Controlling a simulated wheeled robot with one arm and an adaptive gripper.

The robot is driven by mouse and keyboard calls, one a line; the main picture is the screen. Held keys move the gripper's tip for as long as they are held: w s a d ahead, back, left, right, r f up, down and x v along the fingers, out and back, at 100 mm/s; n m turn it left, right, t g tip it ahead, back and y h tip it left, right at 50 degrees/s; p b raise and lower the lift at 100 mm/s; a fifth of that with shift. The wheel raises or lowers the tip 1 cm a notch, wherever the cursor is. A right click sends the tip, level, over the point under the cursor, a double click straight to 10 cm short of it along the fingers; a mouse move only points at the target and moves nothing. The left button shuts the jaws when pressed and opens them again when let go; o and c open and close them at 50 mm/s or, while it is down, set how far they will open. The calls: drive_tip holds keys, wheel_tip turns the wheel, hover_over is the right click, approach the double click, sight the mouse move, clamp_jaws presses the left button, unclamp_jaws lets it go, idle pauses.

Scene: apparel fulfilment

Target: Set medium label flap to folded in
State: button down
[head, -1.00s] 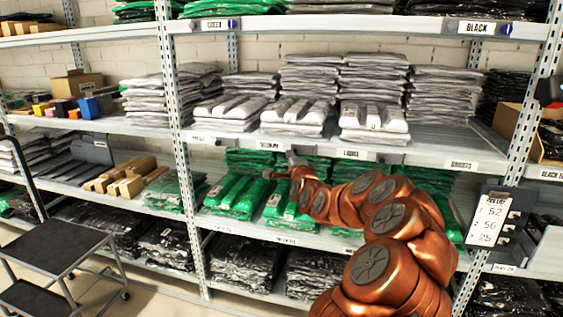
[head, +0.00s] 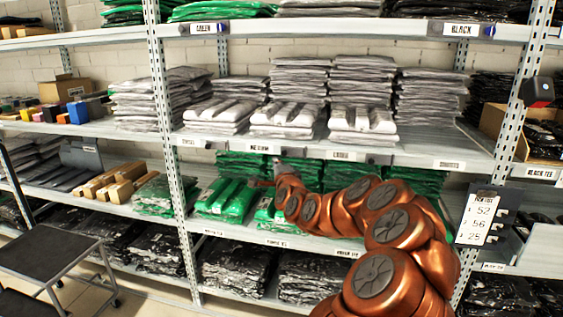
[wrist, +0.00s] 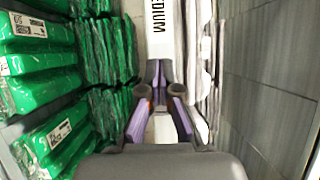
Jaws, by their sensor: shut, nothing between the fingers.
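The medium label (head: 266,149) is a small white tag on the front edge of the middle shelf, under the white garment stacks. In the wrist view its MEDIUM text (wrist: 157,28) runs sideways, straight ahead of my fingers. Whether its flap is folded in or out I cannot tell. My gripper (head: 277,168) is just below the label in the head view, in front of the green stacks. In the wrist view my gripper (wrist: 158,78) is shut and empty, its dark tips close to the label's lower end. Whether they touch it is unclear.
Green garment packs (head: 226,200) lie on the shelf below, close to my gripper. White stacks (head: 285,115) stand on the shelf above. A rack post (head: 171,130) stands left, a pick list board (head: 482,215) right.

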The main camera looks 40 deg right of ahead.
drive_tip(key=s+a, duration=0.5)
drive_tip(key=a, duration=0.3)
drive_tip(key=shift+s+a+f, duration=0.3)
drive_tip(key=shift+s+f, duration=0.05)
drive_tip(key=shift+s, duration=0.05)
drive_tip(key=shift+a, duration=0.1)
